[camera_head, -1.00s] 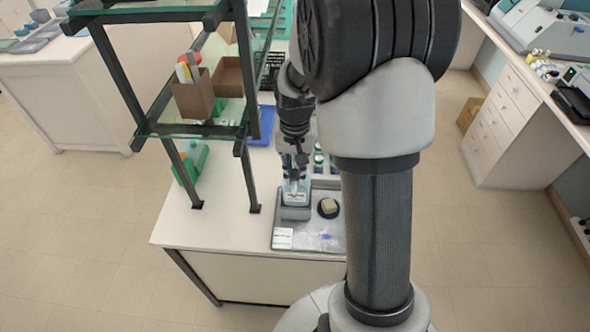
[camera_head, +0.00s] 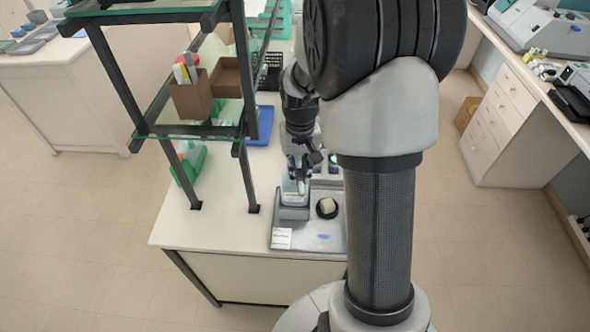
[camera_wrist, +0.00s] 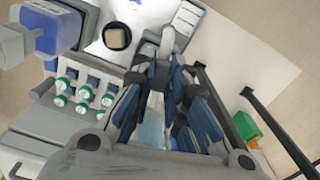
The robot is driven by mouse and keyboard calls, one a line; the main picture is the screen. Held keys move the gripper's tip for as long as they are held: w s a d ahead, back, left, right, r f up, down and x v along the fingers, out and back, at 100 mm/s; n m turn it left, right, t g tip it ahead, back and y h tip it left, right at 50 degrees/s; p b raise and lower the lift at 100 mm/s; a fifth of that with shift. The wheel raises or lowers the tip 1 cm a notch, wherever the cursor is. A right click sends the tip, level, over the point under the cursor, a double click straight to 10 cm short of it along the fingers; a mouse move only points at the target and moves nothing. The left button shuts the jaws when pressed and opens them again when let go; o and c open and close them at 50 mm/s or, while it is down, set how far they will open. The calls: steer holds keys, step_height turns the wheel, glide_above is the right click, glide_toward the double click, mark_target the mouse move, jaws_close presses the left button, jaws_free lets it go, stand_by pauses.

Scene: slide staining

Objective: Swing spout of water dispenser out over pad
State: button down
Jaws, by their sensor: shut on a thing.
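The pad also shows at the top of the wrist view (camera_wrist: 117,37). My gripper (camera_head: 304,174) points down at the dispenser's top. In the wrist view its fingers (camera_wrist: 168,65) are shut around a pale part that looks like the spout; the fingers hide much of it. The pale blue body (camera_wrist: 150,132) shows between them.
Several green-capped bottles (camera_wrist: 84,92) stand in a grey rack beside my gripper. A blue container (camera_wrist: 56,28) is at the wrist view's upper left. A glass-shelved frame (camera_head: 248,170) rises left of my arm. A white label (camera_head: 281,238) lies on the tray (camera_head: 305,243).

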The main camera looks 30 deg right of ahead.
steer(key=w+d+n+p, duration=0.1)
steer(key=w+d+n, duration=0.1)
steer(key=d+n, duration=0.6)
steer(key=shift+w+d+n+p, duration=0.35)
steer(key=shift+w+n, duration=0.05)
steer(key=shift+n, duration=3.4)
steer(key=c, duration=1.6)
jaws_free()
steer(key=shift+o, duration=0.2)
step_height(320, 180, up, 12)
